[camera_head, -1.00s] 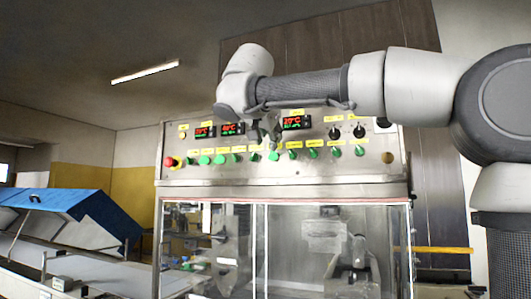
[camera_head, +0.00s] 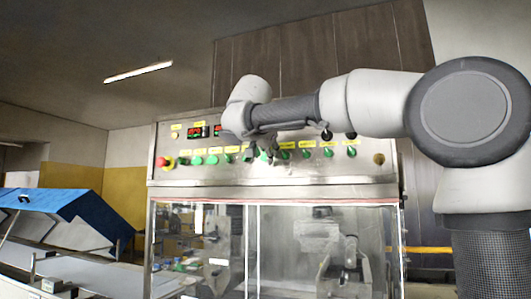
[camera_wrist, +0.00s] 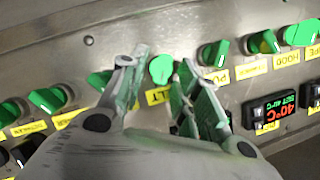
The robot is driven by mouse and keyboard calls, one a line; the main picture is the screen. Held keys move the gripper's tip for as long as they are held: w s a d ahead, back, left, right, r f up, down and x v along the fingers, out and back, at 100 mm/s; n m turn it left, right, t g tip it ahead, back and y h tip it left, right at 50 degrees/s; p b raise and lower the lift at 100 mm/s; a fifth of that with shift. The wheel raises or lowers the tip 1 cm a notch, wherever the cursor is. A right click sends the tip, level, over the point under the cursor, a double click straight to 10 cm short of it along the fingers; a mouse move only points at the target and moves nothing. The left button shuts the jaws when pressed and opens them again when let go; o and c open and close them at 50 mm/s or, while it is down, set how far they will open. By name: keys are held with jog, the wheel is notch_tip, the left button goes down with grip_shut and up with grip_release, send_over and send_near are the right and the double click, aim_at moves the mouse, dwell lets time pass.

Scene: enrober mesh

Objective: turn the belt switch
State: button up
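The belt switch (camera_wrist: 161,68) is a green knob on the steel control panel (camera_head: 175,140). Its yellow label is partly covered in the wrist view, and only the letters "LT" show. My gripper (camera_wrist: 160,77) is open, with one finger on each side of this knob. A gap shows between the knob and each finger; I cannot tell whether either touches it. In the head view my gripper (camera_head: 264,153) is at the panel's row of green knobs, and it hides the switch there.
Similar green knobs stand close on both sides, including the one labelled HOOD (camera_wrist: 264,42). A red emergency button (camera_head: 162,162) is at the panel's left end. Red-lit displays (camera_head: 197,132) sit above the row. Clear glass doors (camera_head: 320,245) are below the panel.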

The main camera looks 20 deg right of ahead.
grip_shut()
jog(key=n+g+h, duration=0.1)
jog(key=n, duration=0.1)
jog(key=n+g+h, duration=0.1)
jog(key=n+h, duration=0.1)
jog(key=n, duration=0.1)
jog(key=a+n+g+h, duration=0.1)
jog(key=n, duration=0.2)
jog(key=shift+w+a, duration=0.1)
jog(key=shift+w, duration=0.3)
dwell(0.4)
jog(key=shift+h, duration=0.4)
jog(key=shift+o, duration=0.2)
grip_release()
